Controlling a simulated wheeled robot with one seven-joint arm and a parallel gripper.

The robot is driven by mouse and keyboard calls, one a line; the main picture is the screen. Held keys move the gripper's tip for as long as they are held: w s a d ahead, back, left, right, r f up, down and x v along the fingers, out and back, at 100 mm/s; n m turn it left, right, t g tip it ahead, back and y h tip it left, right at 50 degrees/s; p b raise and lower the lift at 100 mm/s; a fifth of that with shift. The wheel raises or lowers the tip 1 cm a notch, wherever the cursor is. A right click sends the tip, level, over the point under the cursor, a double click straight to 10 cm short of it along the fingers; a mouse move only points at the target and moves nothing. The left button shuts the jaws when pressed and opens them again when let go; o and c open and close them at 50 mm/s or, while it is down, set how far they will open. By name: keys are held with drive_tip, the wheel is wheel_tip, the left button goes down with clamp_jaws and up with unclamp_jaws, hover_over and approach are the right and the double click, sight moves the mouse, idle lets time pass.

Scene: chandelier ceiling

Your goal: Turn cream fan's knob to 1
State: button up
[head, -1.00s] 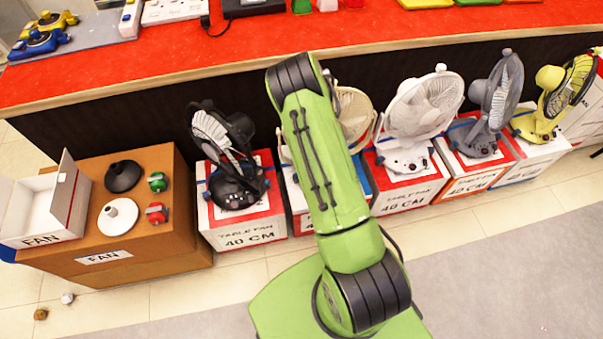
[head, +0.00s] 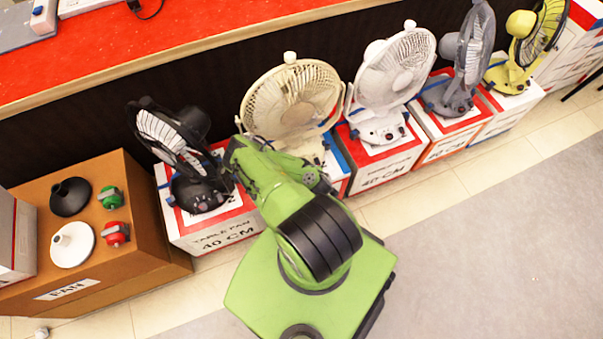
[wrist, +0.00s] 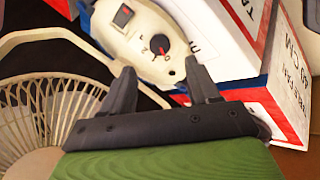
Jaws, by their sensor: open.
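The cream fan (head: 290,104) stands on a box between the black fan and the white fan. Its base is partly hidden by my arm in the head view. In the wrist view its cream base (wrist: 138,38) shows a round black knob (wrist: 160,46) with a red mark, small markings around it and a rocker switch (wrist: 122,16). I cannot tell for sure which marking the knob points at. My gripper (wrist: 160,70) is open, with its two dark fingers apart below the knob in the picture and nothing between them. The cream fan's grille (wrist: 45,110) is at left.
The black fan (head: 170,140) stands close on the left of my arm, the white fan (head: 395,70) on the right. Grey (head: 468,50) and yellow (head: 520,45) fans stand farther right. In the wrist view a fan box (wrist: 265,85) lies close to the right finger. The floor at right is clear.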

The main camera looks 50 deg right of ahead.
drive_tip(key=b+x, duration=0.4)
drive_tip(key=x, duration=0.3)
drive_tip(key=shift+w+d+f, duration=0.2)
drive_tip(key=shift+f, duration=0.1)
drive_tip(key=c, duration=1)
drive_tip(key=shift+c, duration=0.2)
drive_tip(key=shift+r+m+p, duration=0.15)
drive_tip(key=shift+m+p, duration=0.15)
drive_tip(key=shift+p, duration=0.1)
drive_tip(key=shift+m+p, duration=1)
drive_tip(key=shift+m, duration=0.2)
drive_tip(key=m+p, duration=0.1)
drive_tip(key=m, duration=0.4)
drive_tip(key=shift+s+d+y, duration=0.1)
drive_tip(key=shift+y, duration=0.3)
drive_tip(key=shift+m, duration=0.4)
